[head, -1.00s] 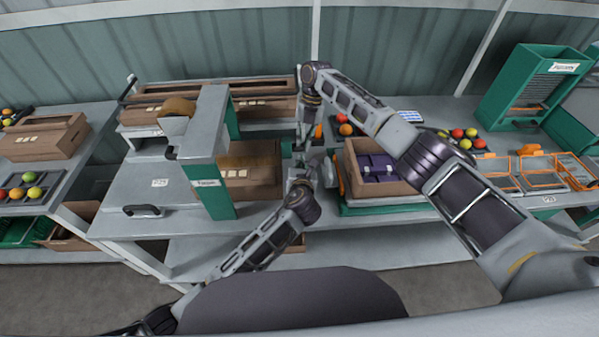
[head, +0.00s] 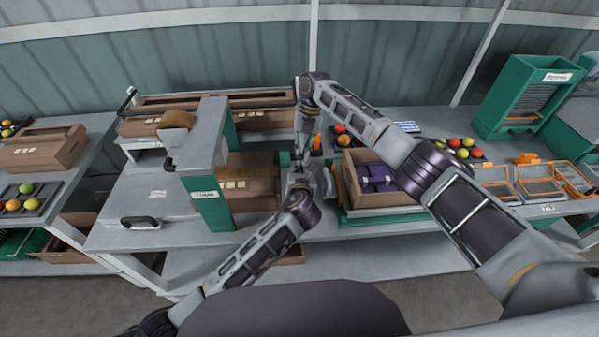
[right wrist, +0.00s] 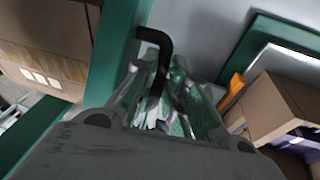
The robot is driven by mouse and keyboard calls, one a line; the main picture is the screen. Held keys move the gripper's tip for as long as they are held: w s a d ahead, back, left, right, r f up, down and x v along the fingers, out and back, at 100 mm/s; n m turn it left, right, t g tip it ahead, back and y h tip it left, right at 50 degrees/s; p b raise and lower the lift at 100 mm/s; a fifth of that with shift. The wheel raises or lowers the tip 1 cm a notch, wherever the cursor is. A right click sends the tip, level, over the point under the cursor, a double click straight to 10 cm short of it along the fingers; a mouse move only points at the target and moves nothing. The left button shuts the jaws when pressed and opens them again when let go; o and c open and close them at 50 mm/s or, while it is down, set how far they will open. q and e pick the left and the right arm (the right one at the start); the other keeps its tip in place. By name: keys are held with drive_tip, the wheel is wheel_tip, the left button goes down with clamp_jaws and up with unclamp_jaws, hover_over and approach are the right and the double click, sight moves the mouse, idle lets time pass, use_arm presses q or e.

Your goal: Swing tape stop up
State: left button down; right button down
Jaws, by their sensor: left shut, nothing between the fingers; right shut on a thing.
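A black bent bar (right wrist: 157,65) shows in the right wrist view, beside a green post; it looks like the tape stop. My right gripper (right wrist: 165,105) is shut on its lower part. In the head view my right gripper (head: 303,158) hangs down at the right of the taping machine and is small and partly hidden. My left gripper (head: 298,176) is shut and empty, close below it. The taping machine (head: 205,150) has a grey arch, green posts and a brown tape roll (head: 177,119).
A brown carton (head: 252,190) sits under the arch. An open carton (head: 384,200) with purple contents stands right of my grippers. Loose tomatoes (head: 459,148) and orange-rimmed trays (head: 540,188) lie further right. The grey table (head: 145,200) is mostly clear at left.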

drive_tip(key=shift+s+f, duration=0.2)
drive_tip(key=shift+f, duration=0.15)
drive_tip(key=c, duration=1.7)
unclamp_jaws()
drive_tip(key=shift+c, duration=0.2)
drive_tip(key=shift+o, duration=1.4)
drive_tip(key=shift+w+r, duration=0.1)
drive_tip(key=shift+r, duration=0.1)
drive_tip(key=v, duration=1.1)
drive_tip(key=shift+w+d+r, duration=0.15)
drive_tip(key=shift+r, duration=0.2)
drive_tip(key=shift+d, duration=0.1)
